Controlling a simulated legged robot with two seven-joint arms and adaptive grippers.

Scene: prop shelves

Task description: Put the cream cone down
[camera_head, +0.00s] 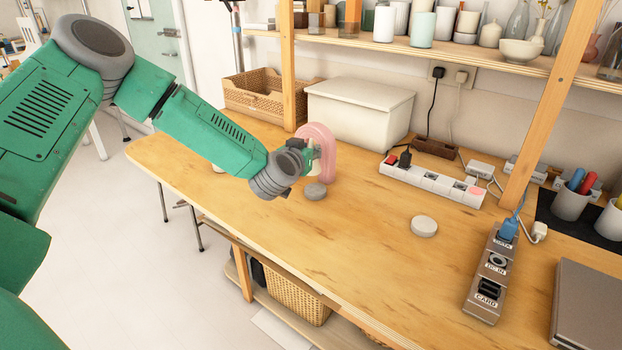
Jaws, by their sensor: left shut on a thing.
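My left gripper (309,157) reaches in from the left over the wooden table and is shut on the cream cone (315,168). Only a small pale part of the cone shows, as the gripper and wrist hide much of it. I cannot tell whether its base touches the table. A pink arch (327,145) stands right beside and behind it. A grey round disc (315,191) lies just in front of the gripper. My right gripper is not in view.
The wooden table (370,270) is clear at front centre. A white box (360,112), a power strip (430,183) and a grey connector panel (487,275) stand around. A shelf post (535,120) rises at right.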

